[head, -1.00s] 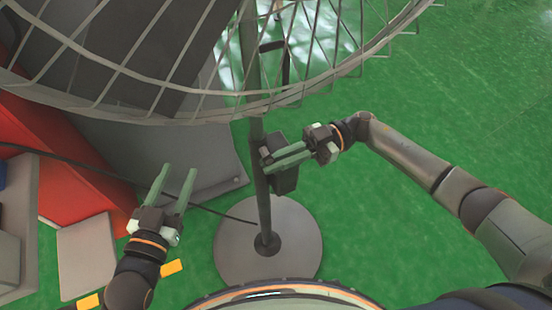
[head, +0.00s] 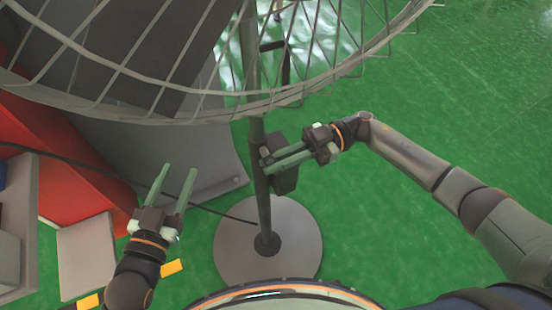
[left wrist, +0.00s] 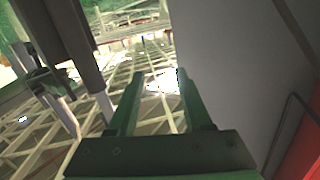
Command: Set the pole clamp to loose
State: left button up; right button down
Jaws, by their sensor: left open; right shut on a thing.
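The pole clamp (head: 284,178) is a dark block on the right side of the upright fan pole (head: 264,207), above the round grey base (head: 235,245). My right gripper (head: 267,163) reaches it from the right, with its green fingers across the block and their tips close to the pole. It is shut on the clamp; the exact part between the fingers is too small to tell. My left gripper (head: 178,172) is open and empty, left of the pole and apart from it. Its open fingers also show in the left wrist view (left wrist: 160,75).
A grey panel (head: 215,165) and a red block (head: 75,175) stand at left. A dark cable crosses to the pole. Green floor (head: 420,260) is clear at right.

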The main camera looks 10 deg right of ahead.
jog(key=shift+a+f+y+b, duration=0.1)
jog(key=shift+f+y+b, duration=0.15)
jog(key=shift+y+b, duration=0.5)
pick_arm(q)
jog(key=s+r+m+t+h, duration=0.2)
jog(key=r+h, duration=0.1)
jog(key=r, duration=0.5)
jog(key=s+d+r+m+t+h+b, duration=0.1)
jog(key=r+m+t+h, duration=0.2)
jog(key=r, duration=0.5)
jog(key=shift+s+d+r+t+h+b, duration=0.15)
jog(key=shift+s+r+t+h+b, duration=0.15)
jog(key=shift+s, duration=0.05)
pick_arm(e)
jog(key=shift+a+r+g+y, duration=0.1)
jog(key=shift+g+y, duration=0.3)
jog(key=shift+y, duration=0.15)
jog(key=c, duration=1)
grip_release()
jog(key=shift+o, duration=0.2)
